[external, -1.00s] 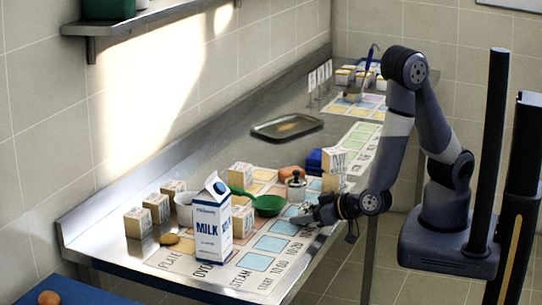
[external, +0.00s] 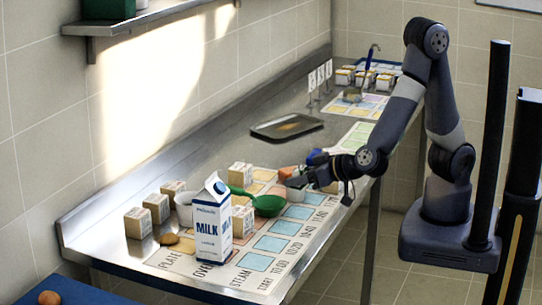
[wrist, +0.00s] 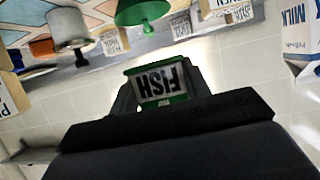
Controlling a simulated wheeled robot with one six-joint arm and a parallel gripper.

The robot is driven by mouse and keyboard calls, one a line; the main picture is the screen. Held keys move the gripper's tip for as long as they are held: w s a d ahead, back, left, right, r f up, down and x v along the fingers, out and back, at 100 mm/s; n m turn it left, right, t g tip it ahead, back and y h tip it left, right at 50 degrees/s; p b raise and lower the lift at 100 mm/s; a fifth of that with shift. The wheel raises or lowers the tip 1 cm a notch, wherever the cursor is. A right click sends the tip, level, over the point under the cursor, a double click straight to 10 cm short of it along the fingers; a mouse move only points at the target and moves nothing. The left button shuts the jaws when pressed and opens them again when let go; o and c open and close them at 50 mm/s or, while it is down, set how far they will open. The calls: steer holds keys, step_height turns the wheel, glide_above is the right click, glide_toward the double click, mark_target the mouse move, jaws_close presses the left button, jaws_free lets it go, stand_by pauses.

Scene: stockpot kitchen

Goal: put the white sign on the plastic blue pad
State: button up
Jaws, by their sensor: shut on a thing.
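In the external view my gripper (external: 303,181) is above the far right part of the printed mat, by the small pot. The held sign is too small to make out there. A dark blue thing (external: 317,157) shows just behind my wrist, partly hidden; I cannot tell whether it is the plastic blue pad.
A milk carton (external: 211,222), a green pan (external: 268,205) and several small boxes (external: 139,222) stand on the steel counter. A metal tray (external: 287,126) lies farther back, with several white signs on stands beyond. A blue surface (external: 80,290) with an egg is at front left.

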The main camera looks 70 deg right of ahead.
steer(key=w+d+r+y+p, duration=0.1)
steer(key=w+d+r, duration=0.2)
steer(key=w+d, duration=0.4)
steer(key=w+d+r+p, duration=0.1)
steer(key=w+d+r, duration=0.2)
steer(key=w+d, duration=0.45)
steer(key=s+d+f+p, duration=0.1)
steer(key=s+d+f, duration=0.15)
steer(key=d, duration=0.95)
steer(key=s+d+f+p, duration=0.1)
steer(key=s+d, duration=0.3)
steer(key=d, duration=0.9)
steer(key=shift+n, duration=0.4)
steer(key=shift+a+f+b, duration=0.2)
steer(key=shift+f+b, duration=0.3)
steer(key=shift+f, duration=4.2)
steer(key=shift+f, duration=0.2)
steer(key=o, duration=1)
